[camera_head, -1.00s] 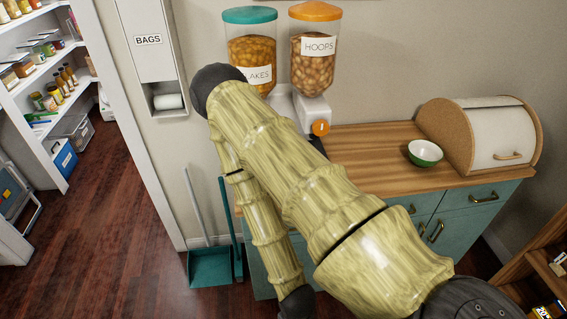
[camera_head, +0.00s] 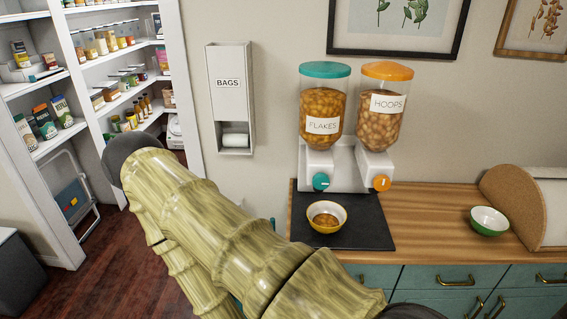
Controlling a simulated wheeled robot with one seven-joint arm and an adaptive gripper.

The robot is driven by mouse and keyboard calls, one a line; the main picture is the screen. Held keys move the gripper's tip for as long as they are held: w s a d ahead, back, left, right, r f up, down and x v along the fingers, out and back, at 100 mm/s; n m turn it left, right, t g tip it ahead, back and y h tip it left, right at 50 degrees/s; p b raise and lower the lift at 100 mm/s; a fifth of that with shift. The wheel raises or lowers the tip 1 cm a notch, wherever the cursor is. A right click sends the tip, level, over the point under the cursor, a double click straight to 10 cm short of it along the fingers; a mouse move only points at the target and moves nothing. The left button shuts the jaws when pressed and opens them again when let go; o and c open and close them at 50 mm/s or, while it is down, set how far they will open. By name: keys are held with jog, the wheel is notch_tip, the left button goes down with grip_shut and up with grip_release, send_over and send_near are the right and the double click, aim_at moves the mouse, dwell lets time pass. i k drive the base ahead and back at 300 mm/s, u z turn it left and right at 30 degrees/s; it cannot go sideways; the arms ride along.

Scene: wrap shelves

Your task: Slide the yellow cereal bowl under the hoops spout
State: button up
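The yellow cereal bowl (camera_head: 327,226) stands upright on a dark mat (camera_head: 365,234) on the counter, with some brown cereal in it. It sits below and in front of the flakes dispenser (camera_head: 322,118), which has a teal lid and knob. The hoops dispenser (camera_head: 379,122) has an orange lid and an orange knob (camera_head: 382,183). Its spout is to the right of the bowl and slightly farther back. No bowl shows under the hoops spout. My bamboo-patterned arm crosses the lower left, away from the bowl. My gripper is not visible.
A green bowl (camera_head: 489,222) stands on the wooden counter (camera_head: 440,215) at right, near a bread box (camera_head: 530,205). Counter between mat and green bowl is clear. A bag dispenser (camera_head: 230,100) hangs on the wall; pantry shelves (camera_head: 125,50) stand at left.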

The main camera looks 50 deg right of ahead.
aim_at(327, 217)
jog(key=u, duration=0.3)
jog(key=i, duration=2.3)
jog(key=z, duration=3.95)
